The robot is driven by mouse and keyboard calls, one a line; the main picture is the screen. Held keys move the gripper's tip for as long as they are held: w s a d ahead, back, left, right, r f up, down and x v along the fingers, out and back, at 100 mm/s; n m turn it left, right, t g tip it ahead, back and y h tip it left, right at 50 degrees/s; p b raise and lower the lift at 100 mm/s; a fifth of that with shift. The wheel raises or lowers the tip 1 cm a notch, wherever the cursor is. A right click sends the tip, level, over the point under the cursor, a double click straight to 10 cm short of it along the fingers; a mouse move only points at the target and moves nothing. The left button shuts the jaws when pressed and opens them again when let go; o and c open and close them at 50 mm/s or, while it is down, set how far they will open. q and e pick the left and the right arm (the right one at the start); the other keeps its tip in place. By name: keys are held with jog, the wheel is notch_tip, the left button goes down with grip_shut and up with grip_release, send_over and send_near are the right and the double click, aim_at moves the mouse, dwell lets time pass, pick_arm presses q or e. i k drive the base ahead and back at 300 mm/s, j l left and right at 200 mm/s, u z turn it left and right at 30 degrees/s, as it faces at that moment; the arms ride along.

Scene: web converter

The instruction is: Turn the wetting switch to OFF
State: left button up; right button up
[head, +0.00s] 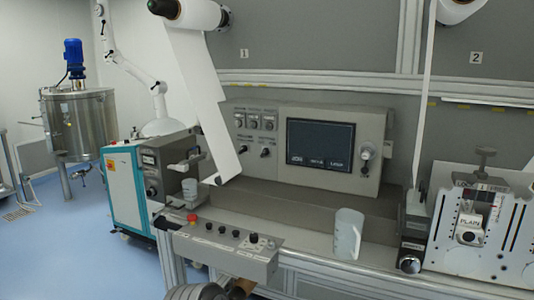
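A grey control panel (255,157) stands on the machine in the middle of the head view. Its left part has small gauges (253,121) in a row and black knobs below them, a left knob (239,150) and a right knob (265,153). The labels over these knobs are too small to read surely, so I cannot tell which is the wetting switch or how it is set. Neither of my grippers is in view.
A dark screen (320,146) fills the panel's middle. A white web (207,100) hangs to the panel's left. A lower button box (222,246) with a red button (193,217) juts out in front. A translucent beaker (347,234) stands on the ledge, right of centre.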

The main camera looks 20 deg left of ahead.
aim_at(265, 151)
jog(key=i+j, duration=0.1)
jog(key=j, duration=0.3)
jog(key=i+j, duration=0.15)
jog(key=j, duration=0.25)
jog(key=i+j+u, duration=0.1)
jog(key=j, duration=0.3)
jog(key=i+j, duration=0.15)
jog(key=j, duration=0.25)
